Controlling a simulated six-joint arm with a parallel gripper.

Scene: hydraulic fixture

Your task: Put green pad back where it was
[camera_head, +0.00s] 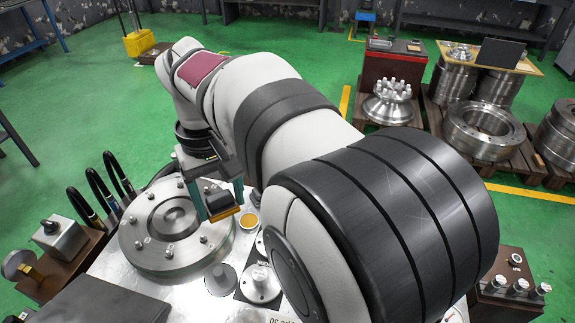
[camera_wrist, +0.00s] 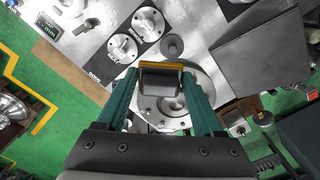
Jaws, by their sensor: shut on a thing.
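My gripper (camera_head: 221,203) is above the work table, just over the right side of the large round steel flange. It is shut on a dark block with a yellow-orange edge (camera_head: 224,214). In the wrist view the block (camera_wrist: 160,83) sits between the two teal fingers, with its yellow strip at the far side. No green shows on the block. A small yellow round spot (camera_head: 248,219) lies on the table right of the flange. I cannot make out a separate green pad, and part of the table is hidden behind my arm.
The steel flange (camera_head: 140,257) with bolts stands below the gripper. A dark slab (camera_head: 100,305) lies front left. Black curved handles (camera_head: 100,190) rise at the left edge.

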